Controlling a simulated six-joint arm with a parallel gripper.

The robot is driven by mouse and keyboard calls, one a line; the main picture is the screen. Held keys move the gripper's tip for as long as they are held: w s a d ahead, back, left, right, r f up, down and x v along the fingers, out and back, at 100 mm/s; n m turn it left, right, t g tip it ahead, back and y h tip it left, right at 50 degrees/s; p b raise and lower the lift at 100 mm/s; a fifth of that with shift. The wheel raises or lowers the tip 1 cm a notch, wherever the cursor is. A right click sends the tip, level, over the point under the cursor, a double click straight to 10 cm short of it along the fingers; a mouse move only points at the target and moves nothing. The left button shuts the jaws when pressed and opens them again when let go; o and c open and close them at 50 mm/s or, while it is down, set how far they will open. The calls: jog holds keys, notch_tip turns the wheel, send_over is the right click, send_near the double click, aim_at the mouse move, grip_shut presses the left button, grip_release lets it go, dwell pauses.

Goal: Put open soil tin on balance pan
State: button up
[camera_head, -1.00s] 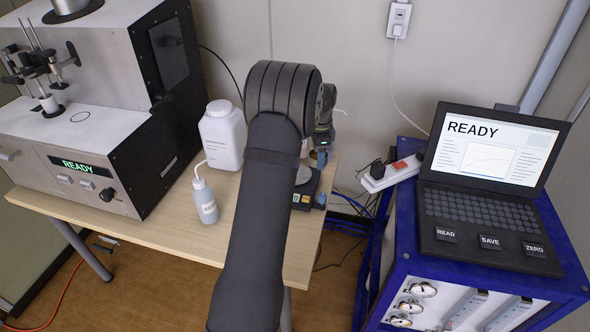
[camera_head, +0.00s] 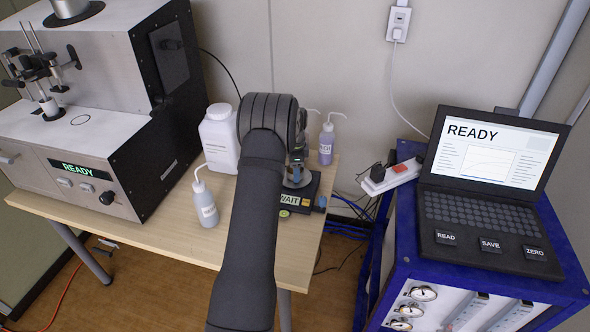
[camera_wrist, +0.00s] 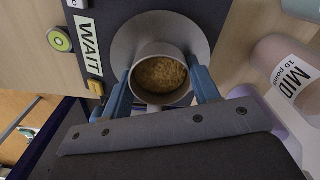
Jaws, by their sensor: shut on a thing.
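The open soil tin (camera_wrist: 163,96), a round metal cup with brown soil in it, stands upright between the blue fingers of my gripper (camera_wrist: 162,79) in the wrist view. The fingers are shut on its sides. The tin is over the round grey balance pan (camera_wrist: 198,38), within its outline; whether its base touches the pan cannot be told. The balance (camera_wrist: 88,45) display reads WAIT. In the head view, my arm hides most of the tin, and the balance (camera_head: 286,200) shows its WAIT display beside the arm.
A wash bottle (camera_head: 326,145) stands behind the balance; a labelled bottle (camera_wrist: 285,70) is close to the right finger in the wrist view. A white jug (camera_head: 219,140) and another wash bottle (camera_head: 205,205) stand left of my arm. The laptop (camera_head: 490,190) reads READY.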

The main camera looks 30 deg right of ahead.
jog(key=shift+f, duration=0.15)
jog(key=o, duration=1)
notch_tip(320, 180, up, 12)
jog(key=shift+r, duration=0.25)
jog(key=shift+f, duration=4.15)
